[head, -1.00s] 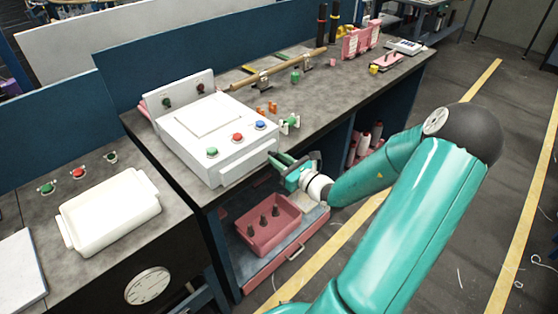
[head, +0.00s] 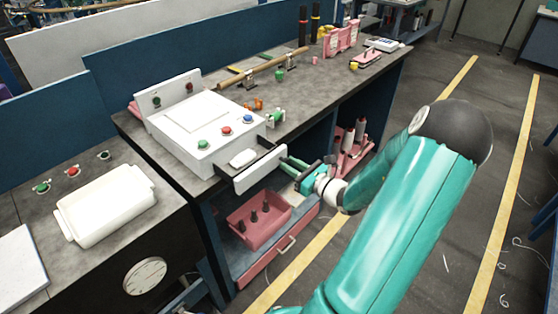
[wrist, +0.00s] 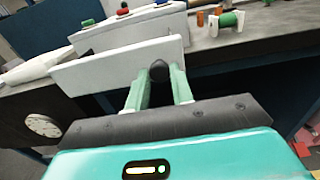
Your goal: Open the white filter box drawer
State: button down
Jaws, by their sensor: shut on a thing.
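The white filter box (head: 195,130) stands on the grey bench, with green, red and blue buttons on its top. Its drawer (head: 261,170) is pulled out part way toward me, and a white block shows in the opening behind the drawer front. In the wrist view the white drawer front (wrist: 110,68) stands apart from the box body. My gripper (head: 287,163) is at the right part of the drawer front. In the wrist view its green fingers (wrist: 160,88) are shut on a dark knob (wrist: 160,71) on the front.
A pink bin (head: 258,218) with dark pegs sits on the shelf below, above a pink drawer with a handle (head: 286,244). A white tray (head: 105,207) lies on the left bench. Green spools (head: 276,118) stand right of the box. Floor at the right is open.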

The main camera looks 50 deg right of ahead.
jog(key=shift+s, duration=1.1)
jog(key=c, duration=1.2)
grip_release()
jog(key=shift+c, duration=0.2)
jog(key=shift+s, duration=0.1)
jog(key=s, duration=1.3)
jog(key=shift+s+d, duration=0.25)
jog(key=shift+s, duration=0.05)
